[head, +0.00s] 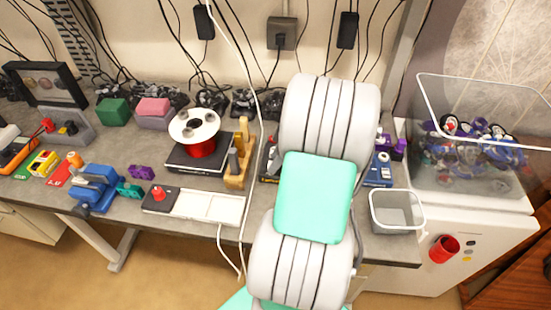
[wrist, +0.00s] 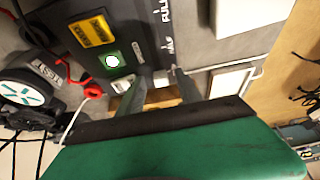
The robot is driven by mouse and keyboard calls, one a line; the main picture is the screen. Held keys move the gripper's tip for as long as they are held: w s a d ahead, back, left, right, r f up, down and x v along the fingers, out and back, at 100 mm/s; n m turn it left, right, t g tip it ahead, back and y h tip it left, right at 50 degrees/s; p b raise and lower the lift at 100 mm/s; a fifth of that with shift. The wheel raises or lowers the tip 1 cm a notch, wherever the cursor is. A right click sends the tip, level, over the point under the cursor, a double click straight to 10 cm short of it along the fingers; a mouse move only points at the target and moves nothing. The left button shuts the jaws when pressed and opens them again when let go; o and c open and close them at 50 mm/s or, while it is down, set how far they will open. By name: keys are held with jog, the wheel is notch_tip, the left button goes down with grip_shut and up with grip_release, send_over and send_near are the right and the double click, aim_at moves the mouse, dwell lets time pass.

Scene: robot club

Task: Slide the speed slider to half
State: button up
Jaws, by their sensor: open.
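The dark control panel (wrist: 135,38) shows in the wrist view, with FULL and HALF printed along its right side. A small pale knob (wrist: 160,78), which looks like the speed slider's, sits below the HALF mark at the near end of the scale. My gripper (wrist: 159,77) is open, with its fingertips on either side of this knob. I cannot tell whether they touch it. The lower part of the panel is hidden by my gripper. In the head view my arm hides the gripper and most of the panel.
A white tray (wrist: 230,80) lies to the right. In the head view, a grey bin (head: 398,213) stands at the bench's front edge.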

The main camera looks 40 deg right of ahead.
jog(key=shift+w+a+f, duration=0.1)
jog(key=shift+f, duration=0.15)
jog(key=shift+c, duration=0.3)
grip_shut()
jog(key=shift+r, duration=0.1)
dwell(0.9)
